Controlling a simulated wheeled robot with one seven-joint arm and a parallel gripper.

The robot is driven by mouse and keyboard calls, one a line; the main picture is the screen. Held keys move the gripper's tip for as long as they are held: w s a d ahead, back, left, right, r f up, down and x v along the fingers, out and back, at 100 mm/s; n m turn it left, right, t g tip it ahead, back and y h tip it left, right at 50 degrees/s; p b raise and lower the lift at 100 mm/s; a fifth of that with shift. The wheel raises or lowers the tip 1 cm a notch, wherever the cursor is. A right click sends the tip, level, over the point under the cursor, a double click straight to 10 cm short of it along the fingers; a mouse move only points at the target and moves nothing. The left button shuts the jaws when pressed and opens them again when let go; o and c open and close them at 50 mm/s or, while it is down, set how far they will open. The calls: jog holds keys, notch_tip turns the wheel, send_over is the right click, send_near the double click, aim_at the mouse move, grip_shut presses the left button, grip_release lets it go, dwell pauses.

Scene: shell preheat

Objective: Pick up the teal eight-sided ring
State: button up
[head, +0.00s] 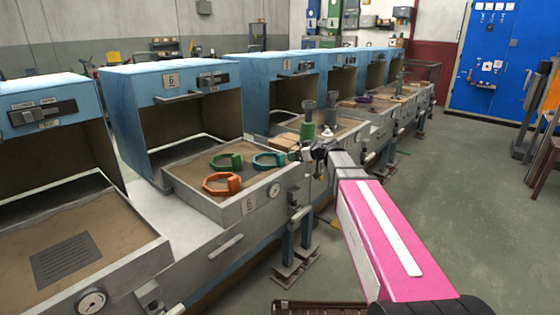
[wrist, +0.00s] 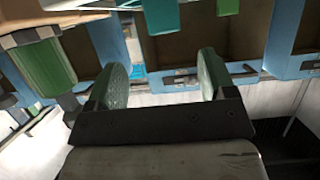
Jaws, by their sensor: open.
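The teal eight-sided ring (head: 268,162) lies flat on the sandy bed of the tray of station 6 in the head view, at the right of two other rings. My gripper (wrist: 164,66) shows in the wrist view with its two green-padded fingers wide apart and nothing between them. In the head view, my pink arm reaches forward, and its end is to the right of the tray, apart from the teal ring; its fingers are too small to make out there. I cannot tell whether a teal shape at the top of the wrist view is the ring.
A green ring (head: 226,161) and an orange ring (head: 221,185) lie left of the teal one. The tray (head: 250,205) has a raised metal rim, with a blue hood (head: 170,95) behind. Grey-green upright cylinders (head: 308,112) stand on the adjoining station.

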aim_at(283, 155)
jog(key=x, duration=0.4)
jog(key=shift+w+a+f, duration=0.2)
jog(key=shift+a, duration=0.1)
jog(key=shift+x, duration=2.8)
jog(key=shift+s+a+r, duration=0.1)
jog(key=shift+s+a, duration=0.05)
jog(key=shift+s, duration=0.05)
jog(key=c, duration=1.2)
